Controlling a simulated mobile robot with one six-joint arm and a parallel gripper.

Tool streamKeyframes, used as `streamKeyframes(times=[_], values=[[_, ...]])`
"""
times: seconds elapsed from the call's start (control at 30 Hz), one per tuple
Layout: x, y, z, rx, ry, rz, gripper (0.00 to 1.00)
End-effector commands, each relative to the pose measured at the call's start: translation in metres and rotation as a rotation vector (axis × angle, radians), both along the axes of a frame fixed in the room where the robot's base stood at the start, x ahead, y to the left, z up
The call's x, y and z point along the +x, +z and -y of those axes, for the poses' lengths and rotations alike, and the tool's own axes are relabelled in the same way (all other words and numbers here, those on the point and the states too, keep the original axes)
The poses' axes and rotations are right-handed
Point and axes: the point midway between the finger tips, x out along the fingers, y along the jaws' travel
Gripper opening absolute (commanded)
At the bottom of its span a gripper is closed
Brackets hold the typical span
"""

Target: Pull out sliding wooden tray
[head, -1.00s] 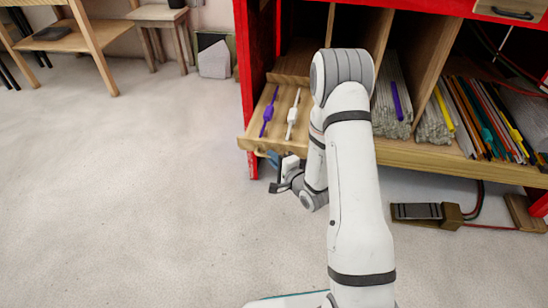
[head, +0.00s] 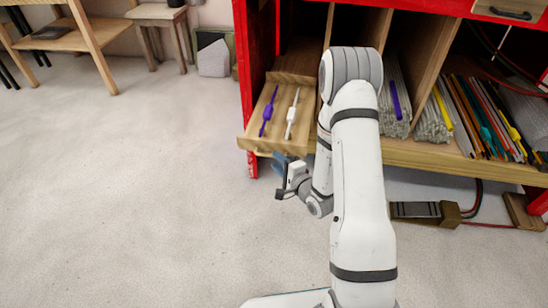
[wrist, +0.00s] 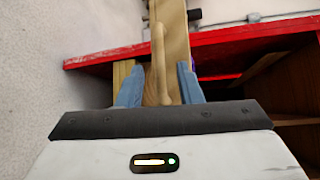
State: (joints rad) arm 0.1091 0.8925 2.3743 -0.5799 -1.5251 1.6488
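The sliding wooden tray (head: 258,143) juts out of the far-left bay of the red cabinet in the head view. A purple rod (head: 268,112) and a white rod (head: 291,114) lie on it. My gripper (head: 279,161) is just below and in front of the tray's front edge, with its blue fingers partly visible. In the wrist view my gripper (wrist: 157,72) has its fingers apart. A pale wooden handle (wrist: 158,55) stands between them, with gaps visible on both sides. The handle is not clear in the head view.
The red cabinet (head: 246,60) has more bays to the right, with bundles of pale rods (head: 432,125) and coloured rods. A dark box with cables (head: 425,211) lies on the floor below. A wooden stool (head: 157,14) stands far left. The floor at left is clear.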

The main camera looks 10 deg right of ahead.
Motion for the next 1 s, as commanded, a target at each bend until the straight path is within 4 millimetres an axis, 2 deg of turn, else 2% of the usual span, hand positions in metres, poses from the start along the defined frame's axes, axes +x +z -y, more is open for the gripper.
streamKeyframes(times=[0.1, 0.33, 0.87, 1.0], values=[[-0.019, 0.004, 0.011, 0.001, -0.004, -0.005, 0.33], [-0.039, 0.007, 0.021, 0.001, -0.001, -0.003, 0.33], [-0.041, 0.007, 0.021, -0.002, 0.001, -0.001, 0.33], [-0.035, 0.026, 0.022, -0.08, 0.005, -0.003, 0.33]])
